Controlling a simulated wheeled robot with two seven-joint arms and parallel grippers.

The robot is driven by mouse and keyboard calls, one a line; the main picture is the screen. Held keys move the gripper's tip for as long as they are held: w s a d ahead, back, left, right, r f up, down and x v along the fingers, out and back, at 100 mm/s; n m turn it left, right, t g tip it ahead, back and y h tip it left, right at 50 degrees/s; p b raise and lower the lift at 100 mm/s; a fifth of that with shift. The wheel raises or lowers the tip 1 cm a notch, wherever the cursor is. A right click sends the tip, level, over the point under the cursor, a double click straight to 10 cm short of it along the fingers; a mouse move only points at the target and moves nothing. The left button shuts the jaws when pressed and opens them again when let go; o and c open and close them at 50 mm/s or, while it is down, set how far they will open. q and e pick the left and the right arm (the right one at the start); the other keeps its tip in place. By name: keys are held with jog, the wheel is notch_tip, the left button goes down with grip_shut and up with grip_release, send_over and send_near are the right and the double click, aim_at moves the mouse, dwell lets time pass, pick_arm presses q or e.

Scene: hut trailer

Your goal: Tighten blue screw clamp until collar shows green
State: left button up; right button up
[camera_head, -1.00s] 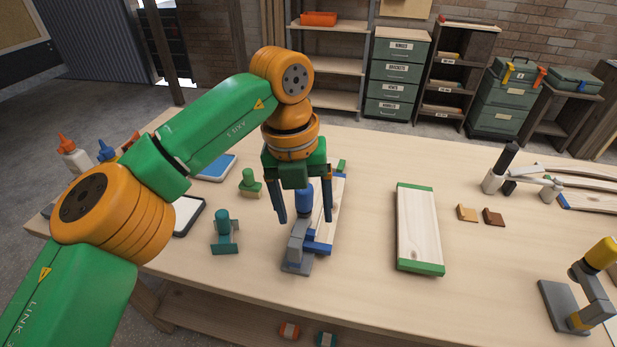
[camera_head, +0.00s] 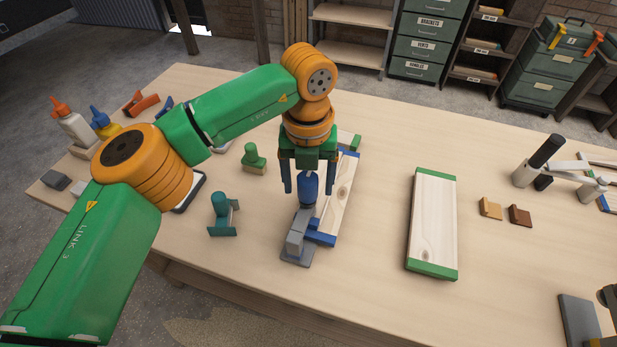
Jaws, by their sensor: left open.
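The blue screw clamp has a grey body and base (camera_head: 297,242) and stands near the table's front edge. Its upright blue handle (camera_head: 308,188) is at the top. The clamp sits at the near end of a light wooden board with blue ends (camera_head: 337,195). My left gripper (camera_head: 308,186) points down, open, with one dark blue finger on each side of the handle in the picture. I cannot tell whether the fingers touch it. No green collar shows on the clamp; the collar is too small or hidden to read. My right gripper is not in view.
A green-ended board (camera_head: 433,225) lies right of the clamp. A teal clamp (camera_head: 222,215) and a green-knobbed piece (camera_head: 254,158) stand to the left. Small wooden blocks (camera_head: 490,208) and a grey-based tool (camera_head: 578,320) are farther right. The table between them is clear.

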pick_arm(q)
jog(key=shift+s+r, duration=0.1)
jog(key=shift+s, duration=0.05)
grip_shut()
jog(key=shift+m, duration=0.3)
